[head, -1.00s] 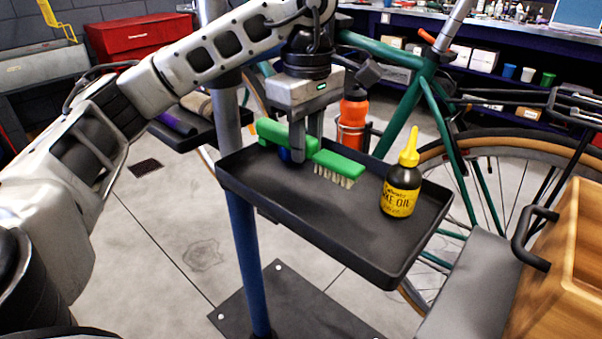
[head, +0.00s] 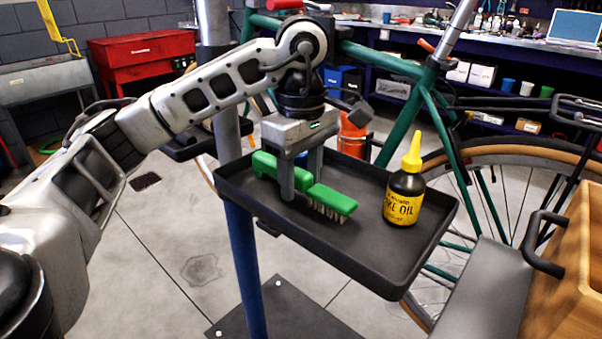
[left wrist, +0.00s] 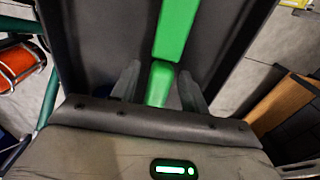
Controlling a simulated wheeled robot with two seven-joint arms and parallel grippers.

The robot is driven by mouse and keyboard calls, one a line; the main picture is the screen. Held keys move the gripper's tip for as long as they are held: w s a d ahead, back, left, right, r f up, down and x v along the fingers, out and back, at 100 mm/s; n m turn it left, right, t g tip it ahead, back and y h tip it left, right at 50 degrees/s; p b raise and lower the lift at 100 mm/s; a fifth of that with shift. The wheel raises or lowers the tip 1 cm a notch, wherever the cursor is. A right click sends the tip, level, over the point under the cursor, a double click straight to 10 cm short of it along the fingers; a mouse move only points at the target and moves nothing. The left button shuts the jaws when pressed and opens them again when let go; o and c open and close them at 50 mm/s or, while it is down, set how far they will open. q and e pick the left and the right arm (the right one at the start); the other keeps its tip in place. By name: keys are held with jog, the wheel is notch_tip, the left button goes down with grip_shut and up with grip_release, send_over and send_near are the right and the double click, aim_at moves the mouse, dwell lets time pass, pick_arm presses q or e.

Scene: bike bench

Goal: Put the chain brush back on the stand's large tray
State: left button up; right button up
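The chain brush (head: 326,197), green with pale bristles, lies in the stand's large tray (head: 372,277), a black rimmed tray, near its left part. Its bristles face down and appear to touch the tray floor. My left gripper (head: 300,184) points down over the brush, one finger on each side of the handle. In the left wrist view the green handle (left wrist: 160,85) lies between the two fingers with gaps visible on both sides, so the gripper is open around it. The fingers partly hide the brush's middle. My right gripper is not in view.
A black and yellow oil bottle (head: 404,188) stands upright at the tray's right side. The tray's front middle is clear. A green bike (head: 405,118) is behind, with an orange bottle (head: 352,135). A wooden box (head: 565,265) is at the right.

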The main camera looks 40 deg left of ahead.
aim_at(301, 171)
pick_arm(q)
notch_tip(301, 171, up, 7)
jog(key=p, duration=0.3)
jog(key=shift+r+p, duration=0.45)
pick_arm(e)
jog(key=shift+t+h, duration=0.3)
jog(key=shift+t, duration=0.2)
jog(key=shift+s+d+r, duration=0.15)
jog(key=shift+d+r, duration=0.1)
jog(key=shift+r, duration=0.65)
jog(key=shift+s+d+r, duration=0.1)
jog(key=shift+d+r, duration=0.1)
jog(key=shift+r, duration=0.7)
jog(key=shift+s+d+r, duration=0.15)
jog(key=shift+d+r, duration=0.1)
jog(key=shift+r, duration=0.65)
